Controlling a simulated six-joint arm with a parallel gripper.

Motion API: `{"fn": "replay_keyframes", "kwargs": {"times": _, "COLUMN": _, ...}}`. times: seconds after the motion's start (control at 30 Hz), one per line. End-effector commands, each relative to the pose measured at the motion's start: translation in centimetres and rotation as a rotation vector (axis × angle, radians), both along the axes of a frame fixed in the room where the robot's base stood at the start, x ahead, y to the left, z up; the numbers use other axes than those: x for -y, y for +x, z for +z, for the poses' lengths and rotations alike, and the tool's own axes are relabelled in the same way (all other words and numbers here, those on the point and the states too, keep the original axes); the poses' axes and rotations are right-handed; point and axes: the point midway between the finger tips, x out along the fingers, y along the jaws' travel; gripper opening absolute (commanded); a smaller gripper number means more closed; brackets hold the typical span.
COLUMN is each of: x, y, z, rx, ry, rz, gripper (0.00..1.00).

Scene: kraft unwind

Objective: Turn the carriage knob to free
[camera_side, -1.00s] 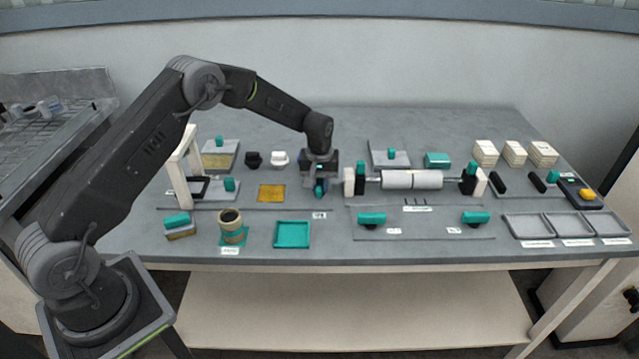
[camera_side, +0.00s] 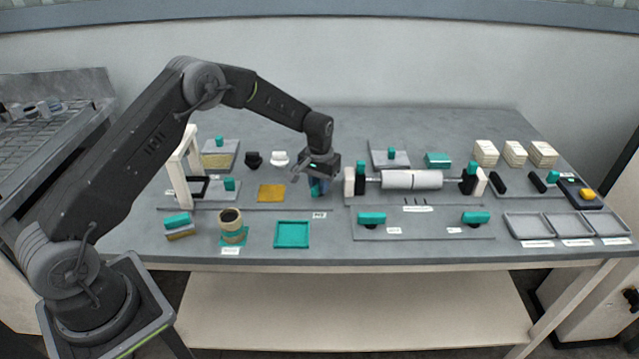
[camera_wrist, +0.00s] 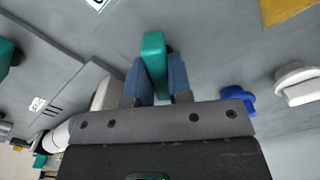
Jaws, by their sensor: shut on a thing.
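The carriage knob is a teal bar-shaped grip (camera_wrist: 154,62), upright between the two blue finger pads in the wrist view. My gripper (camera_wrist: 156,82) is shut on it, with one pad against each side. In the side view my gripper (camera_side: 320,188) points down at the table just left of the roller's left white end block, and its fingers mostly hide the knob. A small label (camera_side: 319,215) lies on the table in front of the gripper. Its print is too small to read, so the knob's marked position cannot be told.
A white roller (camera_side: 412,180) on a shaft stands close to the right of my gripper. A yellow square (camera_side: 271,193) lies to the left, with a white frame (camera_side: 181,172) beyond it. A teal tray (camera_side: 292,234) is in front. A blue piece (camera_wrist: 238,98) and a white piece (camera_wrist: 297,86) show in the wrist view.

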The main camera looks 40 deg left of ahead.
Motion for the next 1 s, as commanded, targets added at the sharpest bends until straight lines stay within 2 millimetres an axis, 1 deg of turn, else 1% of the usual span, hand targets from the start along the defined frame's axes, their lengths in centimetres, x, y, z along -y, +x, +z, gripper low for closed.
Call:
{"fn": "replay_keyframes", "kwargs": {"times": 0.7, "x": -0.02, "y": 0.0, "z": 0.08, "rx": 0.0, "ry": 0.0, "rz": -0.674, "gripper": 0.0}}
{"fn": "replay_keyframes", "kwargs": {"times": 1.0, "x": -0.02, "y": 0.02, "z": 0.09, "rx": 0.0, "ry": 0.0, "rz": -0.89, "gripper": 0.0}}
